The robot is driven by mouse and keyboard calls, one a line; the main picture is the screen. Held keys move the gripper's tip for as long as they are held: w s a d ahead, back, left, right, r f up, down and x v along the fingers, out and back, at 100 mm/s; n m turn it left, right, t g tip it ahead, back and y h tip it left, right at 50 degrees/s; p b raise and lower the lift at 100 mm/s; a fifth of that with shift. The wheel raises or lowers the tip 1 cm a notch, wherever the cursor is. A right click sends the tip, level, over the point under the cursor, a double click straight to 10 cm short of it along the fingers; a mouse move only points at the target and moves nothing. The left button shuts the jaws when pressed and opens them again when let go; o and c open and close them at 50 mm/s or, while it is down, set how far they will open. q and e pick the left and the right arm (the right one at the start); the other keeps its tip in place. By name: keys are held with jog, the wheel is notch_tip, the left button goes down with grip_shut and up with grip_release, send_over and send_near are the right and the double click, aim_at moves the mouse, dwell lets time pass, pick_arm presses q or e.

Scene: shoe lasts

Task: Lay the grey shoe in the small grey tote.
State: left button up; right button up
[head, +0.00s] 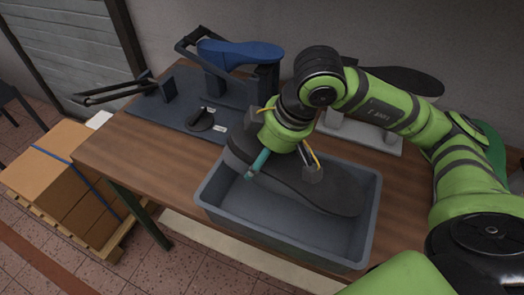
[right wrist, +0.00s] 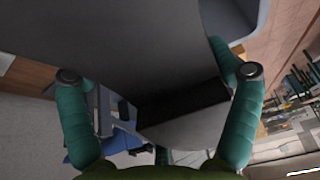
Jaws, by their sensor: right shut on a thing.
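The grey shoe (head: 324,193), dark with a long flat sole, is at the small grey tote (head: 290,239) in the head view. Its right end is within the tote's outline, and its left end overlaps the back left rim. I cannot tell whether it touches the floor of the tote. My right gripper (head: 284,175) is shut on the shoe's middle from above and hides part of it. In the right wrist view the shoe (right wrist: 150,45) fills the space between the two teal fingers (right wrist: 157,90). My left gripper is not in view.
A blue shoe (head: 240,53) sits on a dark stand on a dark mat (head: 160,119) at the back left. A black shoe form (head: 405,81) is behind my right arm, above a light grey base (head: 360,132). Bare wooden table (head: 135,160) lies left of the tote. Cardboard boxes (head: 60,170) stand beside the table.

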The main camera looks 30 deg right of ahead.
jog(key=o, duration=1.2)
jog(key=shift+c, duration=0.2)
jog(key=v, duration=1.2)
